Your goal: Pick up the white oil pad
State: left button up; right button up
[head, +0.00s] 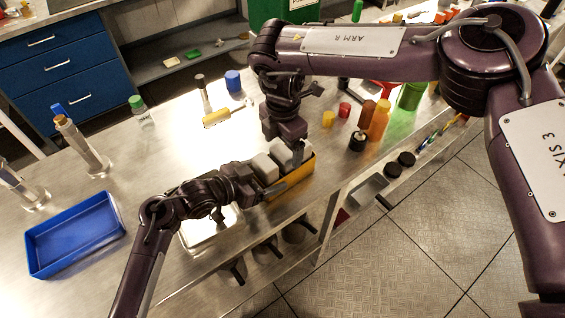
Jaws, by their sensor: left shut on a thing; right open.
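Several white oil pads stand in a yellow bin (292,184) near the front edge of the steel bench. One white pad (265,167) is at the bin's left end, and another white pad (281,152) is beside it to the right. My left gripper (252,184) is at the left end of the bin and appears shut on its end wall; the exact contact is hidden. My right gripper (287,136) points down just above the pads and is open. Its fingertips are partly hidden, and I cannot tell whether they touch a pad.
A blue tray (76,234) lies at the left. An orange bottle (379,120), a brown bottle (366,114) and small red and yellow caps stand right of the bin. A yellow-handled tool (217,118) lies behind. The middle left of the bench is clear.

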jog(key=shift+f, duration=0.45)
jog(key=shift+c, duration=0.2)
jog(key=c, duration=1.2)
jog(key=shift+r, duration=0.1)
jog(key=shift+c, duration=0.2)
notch_tip(320, 180, up, 18)
